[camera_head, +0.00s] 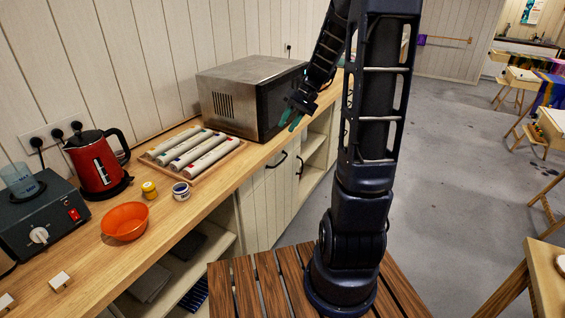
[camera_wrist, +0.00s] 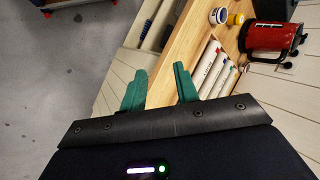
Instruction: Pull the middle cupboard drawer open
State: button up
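The cupboard front (camera_head: 262,206) of pale vertical boards runs below the wooden counter. A dark bar handle (camera_head: 277,161) shows near its top, and a second dark handle (camera_head: 300,164) stands farther along. I cannot tell which panel is the middle drawer; no drawer stands visibly open. My gripper (camera_head: 289,120) is above the counter's front edge, by the front of the metal oven, higher than the handles. In the wrist view my gripper (camera_wrist: 160,82) has its two green fingers spread apart with nothing between them. No handle is clearly visible in that view.
The metal oven (camera_head: 245,97) stands on the counter beside my gripper. A tray of rolls (camera_head: 195,150), an orange bowl (camera_head: 125,221), a red kettle (camera_head: 95,165) and small jars lie nearer. Open shelves (camera_head: 190,262) flank the cupboard.

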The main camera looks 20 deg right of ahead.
jog(key=w+d+f+m+y, duration=0.1)
jog(key=w+d+f+y, duration=0.2)
jog(key=w+f, duration=0.4)
jog(key=w+d+f+y, duration=0.2)
jog(key=w+f+y, duration=0.2)
jog(key=w+f, duration=0.4)
jog(key=m+t+y, duration=0.4)
jog(key=t, duration=0.5)
send_near(283, 160)
jog(key=x, duration=1)
jog(key=shift+w+a+f, duration=0.1)
jog(key=shift+w+f, duration=0.05)
jog(key=shift+f, duration=0.05)
jog(key=shift+c, duration=0.2)
grip_shut()
